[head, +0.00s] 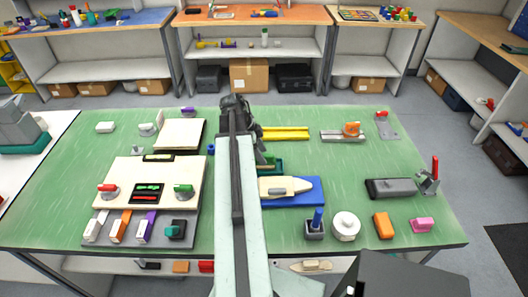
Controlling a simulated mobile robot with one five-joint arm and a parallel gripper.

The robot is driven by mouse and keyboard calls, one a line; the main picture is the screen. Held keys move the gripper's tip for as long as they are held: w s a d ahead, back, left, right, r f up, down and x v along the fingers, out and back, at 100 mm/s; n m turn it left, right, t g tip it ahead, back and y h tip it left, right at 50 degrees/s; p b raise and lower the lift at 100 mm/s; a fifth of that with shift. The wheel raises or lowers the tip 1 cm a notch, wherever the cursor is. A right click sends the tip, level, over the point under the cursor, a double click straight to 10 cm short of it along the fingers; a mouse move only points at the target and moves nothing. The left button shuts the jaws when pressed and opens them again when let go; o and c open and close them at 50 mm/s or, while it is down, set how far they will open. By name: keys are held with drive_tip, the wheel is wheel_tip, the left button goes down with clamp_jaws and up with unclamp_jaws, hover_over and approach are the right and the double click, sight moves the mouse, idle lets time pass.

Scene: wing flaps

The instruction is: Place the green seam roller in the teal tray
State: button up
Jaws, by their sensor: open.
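The teal tray (274,171) lies mid-table, just right of my arm, which hides its left part. A small dark green object (266,158) shows at the tray's back, beside my arm. It may be the green seam roller, but I cannot tell, nor whether it rests in the tray. My gripper (237,103) is open near the table's far edge, seen from behind; its fingertips are largely hidden. Another green-handled piece (184,188) sits on a round grey base on the cream board, left of my arm.
A blue mat (312,192) with a cream boat-shaped piece lies right of my arm. The cream board (122,177) carries red and green handles. A yellow channel (285,133), a white round pot (346,226) and a grey block (390,188) stand on the green table (350,165).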

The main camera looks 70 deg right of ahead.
drive_tip(key=p+v, duration=0.6)
drive_tip(key=v, duration=0.2)
drive_tip(key=shift+r, duration=0.25)
drive_tip(key=w+a+n+t, duration=0.2)
drive_tip(key=w+a+n, duration=0.85)
drive_tip(key=w, duration=0.55)
drive_tip(key=w+a+n, duration=0.5)
drive_tip(key=a, duration=0.6)
drive_tip(key=w+a+f+n+t, duration=0.1)
drive_tip(key=w+a+n, duration=0.3)
drive_tip(key=a, duration=0.7)
drive_tip(key=w+a+n+t, duration=0.1)
drive_tip(key=w+a+n, duration=0.4)
drive_tip(key=a, duration=0.6)
drive_tip(key=shift+w+a+f+n+y, duration=0.2)
drive_tip(key=shift+w+f+n+y, duration=0.2)
drive_tip(key=shift+n, duration=0.25)
drive_tip(key=a+n, duration=0.6)
drive_tip(key=a, duration=0.5)
drive_tip(key=shift+w+y, duration=0.15)
drive_tip(key=shift+y, duration=0.25)
